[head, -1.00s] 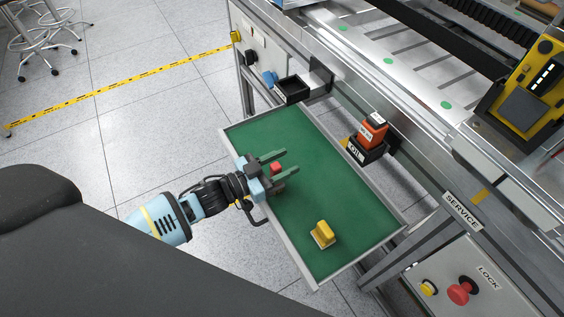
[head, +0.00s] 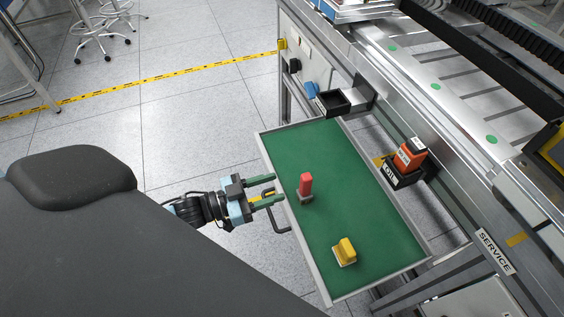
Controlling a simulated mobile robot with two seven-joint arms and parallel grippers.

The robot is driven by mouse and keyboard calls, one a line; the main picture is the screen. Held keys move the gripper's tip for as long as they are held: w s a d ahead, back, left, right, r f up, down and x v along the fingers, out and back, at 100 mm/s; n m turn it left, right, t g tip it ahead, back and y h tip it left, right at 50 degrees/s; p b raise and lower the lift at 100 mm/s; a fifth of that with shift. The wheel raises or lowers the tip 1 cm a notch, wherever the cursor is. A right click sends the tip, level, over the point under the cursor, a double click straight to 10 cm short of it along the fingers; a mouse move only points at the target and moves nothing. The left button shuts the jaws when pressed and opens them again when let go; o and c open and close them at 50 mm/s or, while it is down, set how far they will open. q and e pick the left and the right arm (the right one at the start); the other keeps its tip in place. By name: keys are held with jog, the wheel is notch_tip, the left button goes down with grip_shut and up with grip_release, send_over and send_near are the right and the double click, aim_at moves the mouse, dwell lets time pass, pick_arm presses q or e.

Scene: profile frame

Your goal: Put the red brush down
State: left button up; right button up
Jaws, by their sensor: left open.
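The red brush (head: 305,186) stands upright on the green mat of the tray (head: 351,218), its red handle up and its grey base down. My left gripper (head: 278,188) is open and empty at the tray's left edge. Its two green fingers point right, toward the brush, with a gap between the fingertips and the brush. My right gripper is not in view.
A yellow brush-like block (head: 345,251) stands on the near part of the tray. An empty black bin (head: 333,102) is beyond the tray's far end. A black bin holding an orange item (head: 409,155) is at the right. The far green surface is clear.

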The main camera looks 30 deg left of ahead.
pick_arm(q)
jog(key=shift+s+a, duration=0.1)
jog(key=shift+s, duration=0.1)
dwell(0.3)
jog(key=s+d+f+n+g+y, duration=0.1)
jog(key=s+f, duration=0.4)
jog(key=s, duration=0.5)
jog(key=s+d+f+n+g+y, duration=0.2)
jog(key=s+f+n+g+y, duration=0.1)
jog(key=s, duration=0.8)
jog(key=s+d+f+n+g+y, duration=0.1)
jog(key=s+f+g+y, duration=0.2)
jog(key=s, duration=0.8)
notch_tip(320, 180, down, 4)
jog(key=shift+s+d+f+n+g+y, duration=0.2)
jog(key=shift+n+g+y, duration=0.2)
jog(key=shift+y, duration=0.6)
jog(key=shift+c, duration=0.4)
jog(key=shift+c, duration=0.6)
jog(key=shift+w, duration=0.15)
